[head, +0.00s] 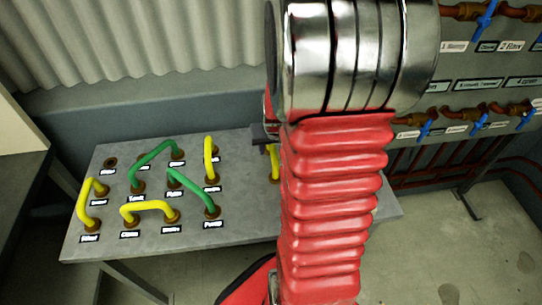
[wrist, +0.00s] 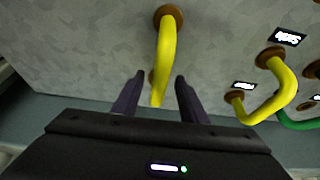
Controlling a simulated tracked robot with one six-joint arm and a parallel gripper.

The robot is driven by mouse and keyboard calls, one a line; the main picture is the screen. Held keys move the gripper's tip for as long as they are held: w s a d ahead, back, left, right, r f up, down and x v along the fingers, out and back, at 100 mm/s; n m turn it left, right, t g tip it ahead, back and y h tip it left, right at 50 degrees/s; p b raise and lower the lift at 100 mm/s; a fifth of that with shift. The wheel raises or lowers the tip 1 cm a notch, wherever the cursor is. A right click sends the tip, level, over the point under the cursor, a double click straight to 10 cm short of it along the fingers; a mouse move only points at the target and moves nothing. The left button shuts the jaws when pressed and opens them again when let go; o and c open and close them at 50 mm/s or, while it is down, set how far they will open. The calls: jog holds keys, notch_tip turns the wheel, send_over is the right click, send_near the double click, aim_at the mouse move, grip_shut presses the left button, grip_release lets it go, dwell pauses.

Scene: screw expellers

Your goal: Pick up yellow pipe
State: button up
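A yellow pipe (wrist: 166,50) stands on the grey table, its near end in a brown round socket. In the head view the same pipe seems to be the one (head: 275,168) partly hidden behind my red arm. My gripper (wrist: 160,77) is open, with one dark finger on each side of the pipe in the wrist view. A gap shows between each finger and the pipe. I cannot tell how deep the pipe lies between the fingers. In the head view only a dark bit of my gripper (head: 262,133) shows beside the arm.
Another yellow pipe (wrist: 283,93) stands to the right in the wrist view. On the grey table (head: 250,225) more yellow pipes (head: 150,207) and green pipes (head: 192,188) stand in labelled sockets. A wall panel with blue valves (head: 486,20) is at the right.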

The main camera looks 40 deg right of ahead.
jog(key=shift+f, duration=0.25)
jog(key=shift+c, duration=0.4)
grip_shut()
dwell(0.4)
